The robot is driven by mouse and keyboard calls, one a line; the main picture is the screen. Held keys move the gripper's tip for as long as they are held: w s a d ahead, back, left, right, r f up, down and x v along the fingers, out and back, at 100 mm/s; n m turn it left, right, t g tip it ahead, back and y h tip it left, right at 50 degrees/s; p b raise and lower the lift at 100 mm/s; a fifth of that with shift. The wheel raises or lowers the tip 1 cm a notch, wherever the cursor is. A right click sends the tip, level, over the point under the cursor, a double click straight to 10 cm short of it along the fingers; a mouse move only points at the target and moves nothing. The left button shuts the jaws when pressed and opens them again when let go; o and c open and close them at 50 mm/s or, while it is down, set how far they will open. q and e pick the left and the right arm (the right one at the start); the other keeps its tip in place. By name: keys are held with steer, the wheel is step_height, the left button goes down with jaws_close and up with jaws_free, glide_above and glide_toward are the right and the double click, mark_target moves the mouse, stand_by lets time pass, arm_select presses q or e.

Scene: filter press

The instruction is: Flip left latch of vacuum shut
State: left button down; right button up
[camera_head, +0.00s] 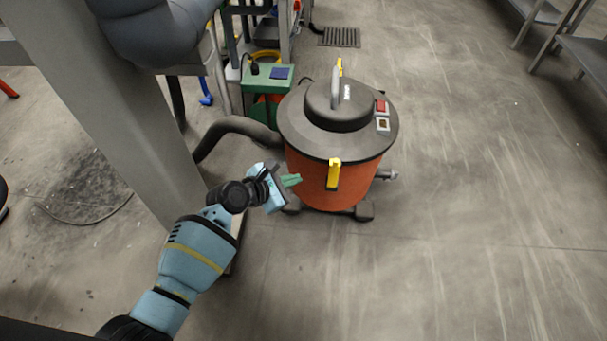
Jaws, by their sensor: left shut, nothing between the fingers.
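The vacuum (312,177) stands on the floor at the upper middle, with an orange drum and a dark grey lid (340,106). One yellow latch (334,173) is on the near side of the drum, at the lid's rim. My left gripper (291,180) is shut and empty, with green fingertips. It is just left of the near latch, in front of the drum; I cannot tell if it touches the drum. My right gripper is out of view.
A dark hose (228,128) runs left from the vacuum. A grey metal post (115,110) stands left of my arm. A green box (266,77) is behind the vacuum. A grey bench (583,55) is at the upper right. The floor to the right is clear.

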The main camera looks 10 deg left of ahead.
arm_select(q)
steer(key=shift+p+v, duration=0.3)
steer(key=shift+v, duration=0.8)
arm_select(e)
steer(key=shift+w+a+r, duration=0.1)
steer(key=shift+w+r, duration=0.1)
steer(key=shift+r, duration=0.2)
arm_select(q)
steer(key=shift+w+r, duration=0.1)
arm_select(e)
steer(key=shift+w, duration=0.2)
